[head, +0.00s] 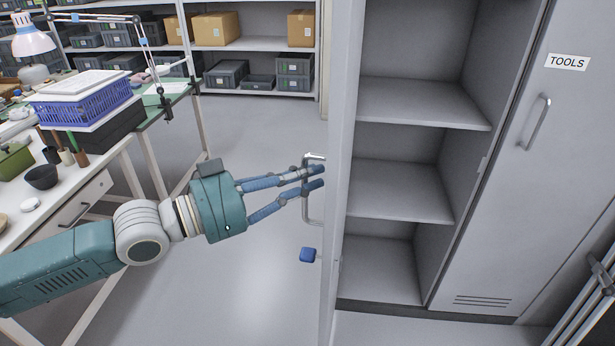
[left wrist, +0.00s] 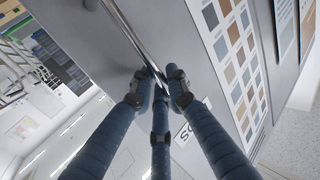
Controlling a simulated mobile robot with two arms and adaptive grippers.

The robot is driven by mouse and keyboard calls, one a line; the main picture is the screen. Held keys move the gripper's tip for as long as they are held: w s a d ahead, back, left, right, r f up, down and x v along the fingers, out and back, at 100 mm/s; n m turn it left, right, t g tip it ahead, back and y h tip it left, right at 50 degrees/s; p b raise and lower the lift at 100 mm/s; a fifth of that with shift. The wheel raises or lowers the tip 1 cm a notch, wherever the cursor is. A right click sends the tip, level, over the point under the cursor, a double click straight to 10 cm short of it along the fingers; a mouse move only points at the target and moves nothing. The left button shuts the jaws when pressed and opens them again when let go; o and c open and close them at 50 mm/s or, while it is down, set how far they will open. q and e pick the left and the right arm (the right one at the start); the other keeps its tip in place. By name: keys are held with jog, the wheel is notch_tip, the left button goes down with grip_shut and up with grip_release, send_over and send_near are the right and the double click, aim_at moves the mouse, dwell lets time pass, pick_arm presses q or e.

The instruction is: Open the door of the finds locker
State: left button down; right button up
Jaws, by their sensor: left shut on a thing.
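The finds locker (head: 405,190) stands open in the head view, with bare grey shelves inside. Its door (head: 343,130) is swung out and seen nearly edge-on. My left gripper (head: 315,178) has its blue fingers closed around the door's metal bar handle (head: 307,205), on the door's outer face. In the left wrist view the fingers (left wrist: 158,85) meet at the handle bar (left wrist: 130,35) against the grey door panel (left wrist: 200,60). My right gripper is in neither view.
A closed locker door marked TOOLS (head: 530,170) is at the right. A blue block-like part (head: 308,254) sits low by the open door. A workbench (head: 85,165) with a blue crate (head: 80,100) is at the left. Shelves with boxes (head: 215,28) stand behind. Floor between is clear.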

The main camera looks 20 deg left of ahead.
pick_arm(q)
jog(key=shift+f, duration=0.1)
jog(key=c, duration=1.7)
grip_release()
jog(key=shift+c, duration=0.2)
jog(key=shift+s+a, duration=0.35)
jog(key=shift+a, duration=0.1)
jog(key=v, duration=1.1)
jog(key=shift+d, duration=0.1)
